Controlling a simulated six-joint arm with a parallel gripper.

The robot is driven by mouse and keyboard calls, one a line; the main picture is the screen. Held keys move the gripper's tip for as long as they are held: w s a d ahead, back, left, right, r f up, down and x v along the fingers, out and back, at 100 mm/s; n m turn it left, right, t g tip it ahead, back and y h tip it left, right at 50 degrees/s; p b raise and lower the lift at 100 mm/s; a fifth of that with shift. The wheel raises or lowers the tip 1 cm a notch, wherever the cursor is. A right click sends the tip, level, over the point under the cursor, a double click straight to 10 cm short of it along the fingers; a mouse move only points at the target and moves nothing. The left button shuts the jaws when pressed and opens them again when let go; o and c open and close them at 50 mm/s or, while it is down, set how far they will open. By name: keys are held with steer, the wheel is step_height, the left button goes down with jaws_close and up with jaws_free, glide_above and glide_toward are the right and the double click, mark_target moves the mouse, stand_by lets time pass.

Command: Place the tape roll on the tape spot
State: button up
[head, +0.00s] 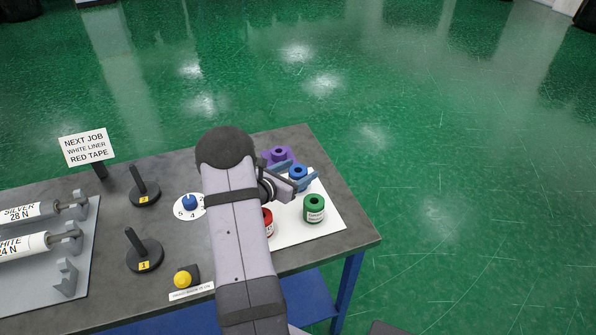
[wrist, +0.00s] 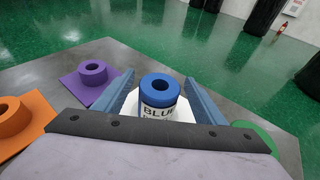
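A blue tape roll (wrist: 159,98) with a "BLUE" label stands upright on a white sheet (head: 328,226). My gripper (head: 297,181) is open, with one finger on each side of the blue roll; gaps show between fingers and roll in the wrist view. A red roll (head: 267,222) is partly hidden behind my arm, and a green roll (head: 314,208) stands on the sheet's right part. A purple roll (wrist: 92,72) sits on a purple square, and an orange roll (wrist: 10,115) on an orange one. I cannot tell which place is the tape spot.
A sign (head: 86,147) reads "NEXT JOB WHITE LINER RED TAPE". Two black posts, labelled 2 (head: 144,188) and 1 (head: 144,252), stand left of my arm. Nearby are a numbered dial (head: 189,204) and a yellow button (head: 183,279). A rack (head: 70,285) holds long rolls at left.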

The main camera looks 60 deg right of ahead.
steer(key=shift+r, duration=0.2)
steer(key=b+v, duration=0.2)
steer(key=v, duration=1)
steer(key=shift+r, duration=0.1)
